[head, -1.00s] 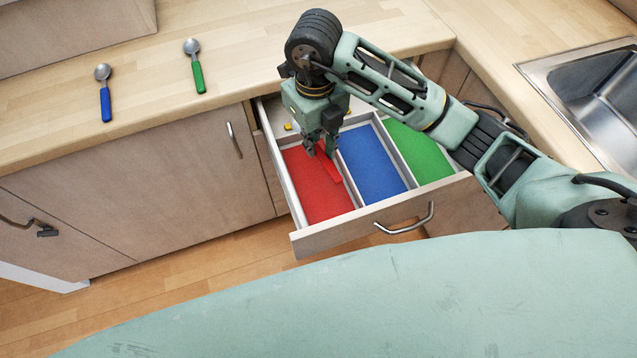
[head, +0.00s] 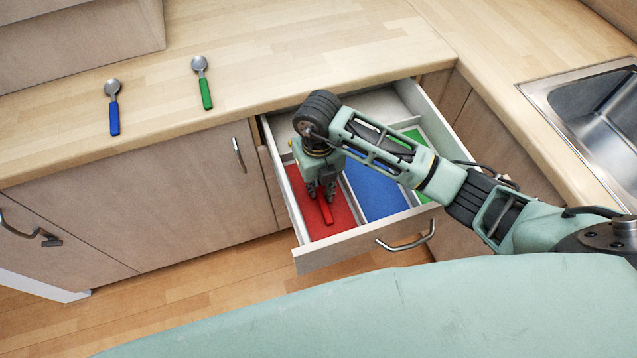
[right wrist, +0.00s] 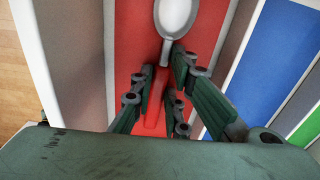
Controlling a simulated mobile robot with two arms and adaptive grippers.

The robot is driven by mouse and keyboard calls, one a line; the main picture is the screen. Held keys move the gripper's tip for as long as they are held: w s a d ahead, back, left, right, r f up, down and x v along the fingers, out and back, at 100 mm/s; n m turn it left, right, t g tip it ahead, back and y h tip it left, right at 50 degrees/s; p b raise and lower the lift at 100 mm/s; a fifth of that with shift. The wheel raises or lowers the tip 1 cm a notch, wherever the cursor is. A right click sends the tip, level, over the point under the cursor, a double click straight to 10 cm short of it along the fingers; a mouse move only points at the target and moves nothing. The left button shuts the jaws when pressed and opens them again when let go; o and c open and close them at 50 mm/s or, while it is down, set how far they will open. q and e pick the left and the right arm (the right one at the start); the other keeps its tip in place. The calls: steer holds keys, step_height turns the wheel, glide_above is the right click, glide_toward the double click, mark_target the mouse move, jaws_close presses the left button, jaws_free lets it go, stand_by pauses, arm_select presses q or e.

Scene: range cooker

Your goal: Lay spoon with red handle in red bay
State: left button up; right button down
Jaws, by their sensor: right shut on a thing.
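The spoon with the red handle (head: 326,210) is in my right gripper (head: 320,190), which is shut on its handle inside the open drawer. In the right wrist view, its silver bowl (right wrist: 175,17) points away beyond the fingertips (right wrist: 166,72), and the red handle (right wrist: 155,118) runs between the fingers. The spoon is over the red bay (head: 304,208), roughly along its length. Whether it touches the bay floor I cannot tell. The red floor also shows in the right wrist view (right wrist: 125,45). My left gripper is not in view.
The blue bay (head: 376,193) and green bay (head: 416,136) lie to the right behind thin dividers. A blue-handled spoon (head: 114,115) and a green-handled spoon (head: 206,92) lie on the worktop. A sink (head: 590,110) is at the right.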

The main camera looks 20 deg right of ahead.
mark_target(318, 190)
steer(key=shift+f, duration=0.15)
steer(key=c, duration=1.7)
jaws_free()
steer(key=shift+r, duration=0.35)
step_height(318, 190, up, 12)
steer(key=shift+f+b, duration=0.15)
steer(key=shift+b, duration=0.55)
